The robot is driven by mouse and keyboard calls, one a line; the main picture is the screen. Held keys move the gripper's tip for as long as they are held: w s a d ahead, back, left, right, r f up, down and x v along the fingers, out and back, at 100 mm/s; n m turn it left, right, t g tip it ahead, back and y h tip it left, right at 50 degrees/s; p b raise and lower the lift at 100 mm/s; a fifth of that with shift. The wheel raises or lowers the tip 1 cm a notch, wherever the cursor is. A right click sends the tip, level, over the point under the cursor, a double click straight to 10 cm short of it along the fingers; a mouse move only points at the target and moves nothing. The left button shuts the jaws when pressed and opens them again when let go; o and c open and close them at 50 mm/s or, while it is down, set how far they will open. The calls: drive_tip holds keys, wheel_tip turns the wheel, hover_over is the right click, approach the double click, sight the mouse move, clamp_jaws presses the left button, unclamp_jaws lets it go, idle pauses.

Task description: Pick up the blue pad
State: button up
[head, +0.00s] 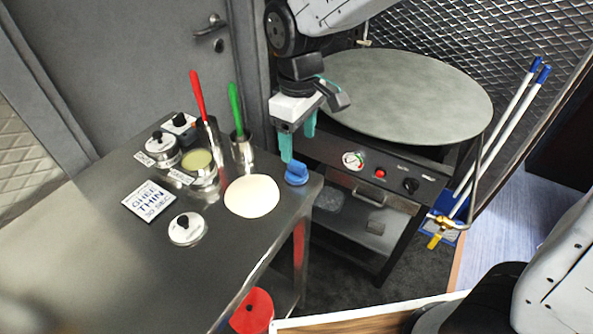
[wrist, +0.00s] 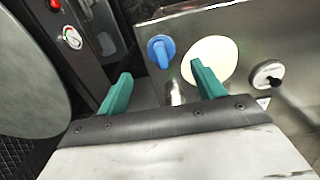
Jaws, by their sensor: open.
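The blue pad (head: 297,174) sits on the steel table near its right corner, just right of a round flat dough disc (head: 252,196). It also shows in the wrist view (wrist: 161,50), beyond and between my fingertips. My gripper (head: 298,145) has teal fingers, points down and is open and empty. It hangs above the pad, apart from it. In the wrist view my gripper (wrist: 160,82) has its two fingers spread wide, the right one overlapping the dough disc's edge.
A green-handled tool (head: 236,108) and a red-handled tool (head: 198,95) stand upright in steel cups left of my gripper. Lidded pots and a "GHEE THIN" card (head: 149,201) lie further left. A large round griddle (head: 405,95) on a control-panel stand is close at right.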

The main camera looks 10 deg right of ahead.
sight(297, 162)
drive_tip(key=f, duration=0.7)
drive_tip(key=shift+a+f, duration=0.2)
drive_tip(key=shift+f, duration=0.15)
drive_tip(key=c, duration=1.1)
